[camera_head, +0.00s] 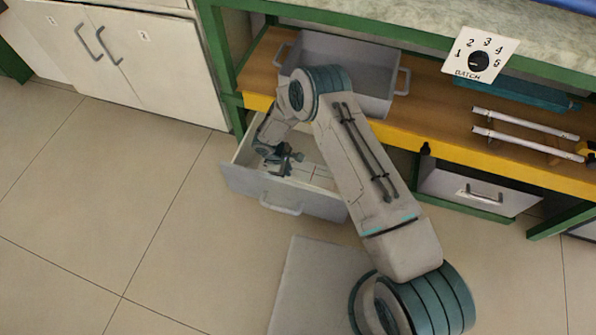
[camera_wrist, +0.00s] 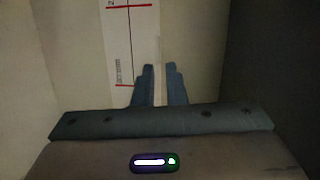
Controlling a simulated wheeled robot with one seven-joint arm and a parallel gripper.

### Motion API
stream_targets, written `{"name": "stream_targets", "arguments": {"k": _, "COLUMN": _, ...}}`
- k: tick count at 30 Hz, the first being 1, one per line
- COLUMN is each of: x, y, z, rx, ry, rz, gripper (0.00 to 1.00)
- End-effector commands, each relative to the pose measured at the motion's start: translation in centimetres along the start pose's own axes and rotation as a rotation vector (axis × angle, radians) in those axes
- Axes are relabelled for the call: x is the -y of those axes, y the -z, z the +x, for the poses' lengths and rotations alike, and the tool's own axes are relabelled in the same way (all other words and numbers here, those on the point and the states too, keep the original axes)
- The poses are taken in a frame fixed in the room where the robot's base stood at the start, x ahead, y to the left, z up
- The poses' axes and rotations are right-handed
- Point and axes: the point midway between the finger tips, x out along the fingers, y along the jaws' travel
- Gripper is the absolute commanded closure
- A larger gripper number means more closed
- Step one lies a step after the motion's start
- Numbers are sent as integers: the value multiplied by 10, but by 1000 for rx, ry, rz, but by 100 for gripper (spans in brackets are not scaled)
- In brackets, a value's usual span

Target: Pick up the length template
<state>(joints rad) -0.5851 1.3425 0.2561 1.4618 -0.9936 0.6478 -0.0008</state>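The length template (camera_wrist: 128,40), a flat white strip with a dark line and red cross marks, lies in the open drawer (camera_head: 283,200). Part of it shows pale with a red mark in the head view (camera_head: 316,172). My gripper (camera_wrist: 160,67) reaches down into the drawer, over the near right part of the template. Its two fingers stand a narrow gap apart, with nothing seen clamped between them. The gripper also shows in the head view (camera_head: 283,163), small and dark. The template's near end is hidden behind the fingers and gripper body.
A grey bin (camera_head: 345,65) stands on the wooden shelf above the drawer. Two pale rods (camera_head: 525,125) rest on supports at the right. A batch dial (camera_head: 480,58) hangs on the bench edge. Another drawer (camera_head: 480,190) is at lower right. Floor at left is clear.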

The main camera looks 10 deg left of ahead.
Motion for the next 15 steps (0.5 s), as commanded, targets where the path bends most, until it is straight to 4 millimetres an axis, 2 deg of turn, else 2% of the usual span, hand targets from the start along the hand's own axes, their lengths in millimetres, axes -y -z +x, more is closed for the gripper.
{"name": "stream_targets", "arguments": {"k": 7, "x": -1, "y": -2, "z": 17, "rx": 1, "ry": 0, "rz": 4, "gripper": 89}}
{"name": "stream_targets", "arguments": {"k": 15, "x": -2, "y": -5, "z": 56, "rx": 1, "ry": 1, "rz": 3, "gripper": 89}}
